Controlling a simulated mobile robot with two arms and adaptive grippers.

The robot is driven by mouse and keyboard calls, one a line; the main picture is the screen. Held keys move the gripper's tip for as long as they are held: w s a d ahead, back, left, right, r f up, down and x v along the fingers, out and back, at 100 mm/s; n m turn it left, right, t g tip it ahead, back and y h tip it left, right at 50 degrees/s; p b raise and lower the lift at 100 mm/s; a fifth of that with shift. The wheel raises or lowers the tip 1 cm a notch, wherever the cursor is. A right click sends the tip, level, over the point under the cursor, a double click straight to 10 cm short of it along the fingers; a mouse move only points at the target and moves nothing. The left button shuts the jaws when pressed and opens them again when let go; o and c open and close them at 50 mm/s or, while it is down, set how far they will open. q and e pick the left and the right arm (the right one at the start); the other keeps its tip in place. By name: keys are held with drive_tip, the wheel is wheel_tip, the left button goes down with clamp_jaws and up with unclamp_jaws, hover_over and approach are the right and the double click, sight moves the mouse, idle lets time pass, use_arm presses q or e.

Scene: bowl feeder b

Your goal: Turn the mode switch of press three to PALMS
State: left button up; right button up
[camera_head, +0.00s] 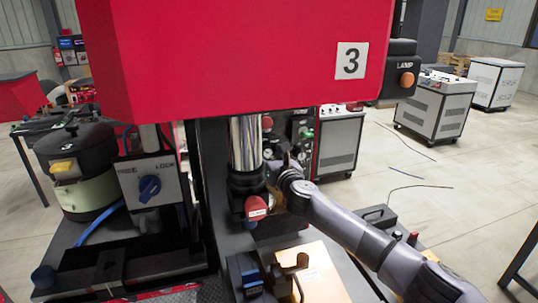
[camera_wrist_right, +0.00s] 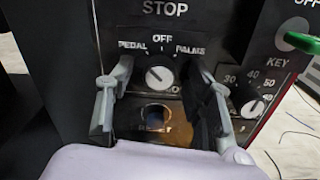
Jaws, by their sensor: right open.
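Press three (camera_head: 230,60) is the large red machine with a white "3" plate in the head view. In the right wrist view its mode switch (camera_wrist_right: 159,77) is a small pale round knob on a dark panel. The labels PEDAL, OFF and PALMS run left to right above it. The knob's mark seems to lean up and left, but its exact setting is hard to tell. My right gripper (camera_wrist_right: 161,68) is open, with one grey finger on each side of the knob, apparently clear of it. In the head view my right gripper (camera_head: 280,172) is partly hidden beside the press column. My left gripper is not in view.
A KEY dial (camera_wrist_right: 250,106) with numbers sits right of the switch, near a green part (camera_wrist_right: 303,42). A round part (camera_wrist_right: 154,116) lies below the knob. In the head view a LOCK switch box (camera_head: 150,186) stands left, and a lamp box (camera_head: 398,72) hangs right.

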drive_tip(key=shift+c, duration=0.3)
clamp_jaws()
idle(0.4)
drive_tip(key=shift+m, duration=0.4)
drive_tip(key=m, duration=0.4)
drive_tip(key=shift+b, duration=0.4)
drive_tip(key=m, duration=0.4)
drive_tip(key=shift+f+b, duration=0.1)
drive_tip(key=shift+b, duration=0.25)
drive_tip(key=m+b, duration=0.1)
drive_tip(key=m, duration=0.8)
drive_tip(key=shift+h+b, duration=0.3)
drive_tip(key=shift+b, duration=0.05)
drive_tip(key=shift+m, duration=0.4)
